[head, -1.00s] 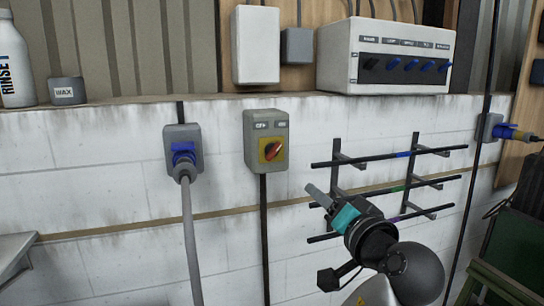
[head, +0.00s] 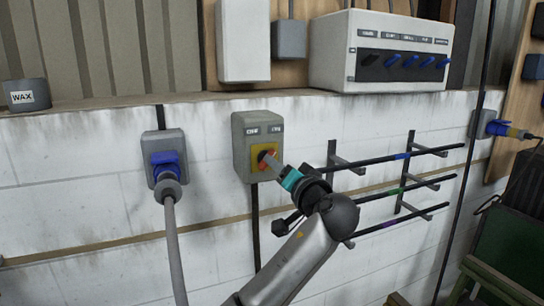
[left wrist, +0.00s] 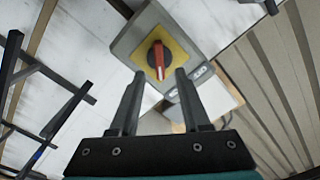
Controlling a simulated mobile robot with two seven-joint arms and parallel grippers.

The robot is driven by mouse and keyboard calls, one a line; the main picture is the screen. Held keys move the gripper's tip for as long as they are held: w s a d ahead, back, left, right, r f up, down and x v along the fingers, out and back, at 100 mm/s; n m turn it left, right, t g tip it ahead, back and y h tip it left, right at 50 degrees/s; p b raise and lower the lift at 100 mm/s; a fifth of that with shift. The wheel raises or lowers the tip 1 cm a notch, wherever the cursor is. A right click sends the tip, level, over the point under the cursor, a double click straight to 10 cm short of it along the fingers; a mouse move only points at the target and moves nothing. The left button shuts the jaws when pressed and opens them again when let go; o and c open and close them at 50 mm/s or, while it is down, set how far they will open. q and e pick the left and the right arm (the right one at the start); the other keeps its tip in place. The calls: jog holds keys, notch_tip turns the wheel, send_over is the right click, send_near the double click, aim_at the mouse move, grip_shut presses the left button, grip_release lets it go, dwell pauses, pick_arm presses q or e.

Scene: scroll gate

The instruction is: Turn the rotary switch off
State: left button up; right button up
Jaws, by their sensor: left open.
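The rotary switch is a grey wall box (head: 240,150) with a yellow plate and a red knob (head: 266,154). In the left wrist view the red knob (left wrist: 158,58) sits on its yellow plate (left wrist: 172,48), ahead of the fingertips. My left gripper (head: 270,162) is open, its fingers pointing at the knob. In the head view the fingers partly cover the knob. Whether they touch it cannot be told. My right gripper is not in view.
A rack with several dark bars (head: 395,190) is on the wall right of the switch. A blue plug with a grey cable (head: 167,170) is left of it. A ledge above bears a white switch panel (head: 385,50) and a wax tin (head: 26,95).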

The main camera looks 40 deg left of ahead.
pick_arm(q)
jog(key=shift+p+x, duration=0.35)
jog(key=shift+x, duration=1.75)
jog(key=shift+c, duration=0.2)
grip_shut()
